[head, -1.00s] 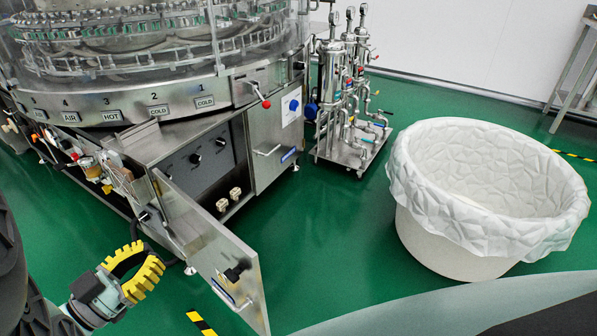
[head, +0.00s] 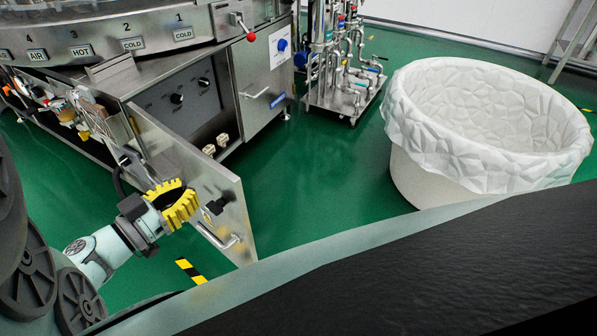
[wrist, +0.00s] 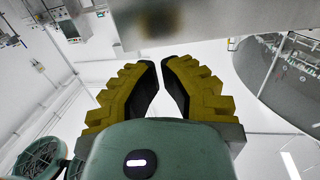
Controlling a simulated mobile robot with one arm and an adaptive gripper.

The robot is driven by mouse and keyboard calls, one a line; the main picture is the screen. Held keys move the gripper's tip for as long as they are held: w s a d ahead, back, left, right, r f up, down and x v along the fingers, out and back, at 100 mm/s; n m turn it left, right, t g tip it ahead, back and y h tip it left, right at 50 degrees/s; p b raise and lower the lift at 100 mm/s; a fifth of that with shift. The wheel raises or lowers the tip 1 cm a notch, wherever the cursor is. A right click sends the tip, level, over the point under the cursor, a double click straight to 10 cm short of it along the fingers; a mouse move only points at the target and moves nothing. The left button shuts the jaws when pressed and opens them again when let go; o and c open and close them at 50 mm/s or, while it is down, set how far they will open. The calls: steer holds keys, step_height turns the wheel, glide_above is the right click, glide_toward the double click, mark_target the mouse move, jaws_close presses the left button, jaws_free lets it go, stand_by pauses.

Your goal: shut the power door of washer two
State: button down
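The power door (head: 170,152) of the washer is a steel panel standing open, swung out from the cabinet (head: 175,105). A blurred grey surface (wrist: 235,18), apparently the door, fills the top of that view.
A lined white tub (head: 430,170) stands at right, and a pump cart (head: 345,100) behind. Green floor (head: 315,175) between is clear.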

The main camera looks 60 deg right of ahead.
mark_target(217, 171)
steer(key=d, duration=0.2)
steer(key=d+b, duration=0.1)
steer(key=d, duration=0.2)
steer(key=shift+s+d+b, duration=0.35)
steer(key=shift+d, duration=0.15)
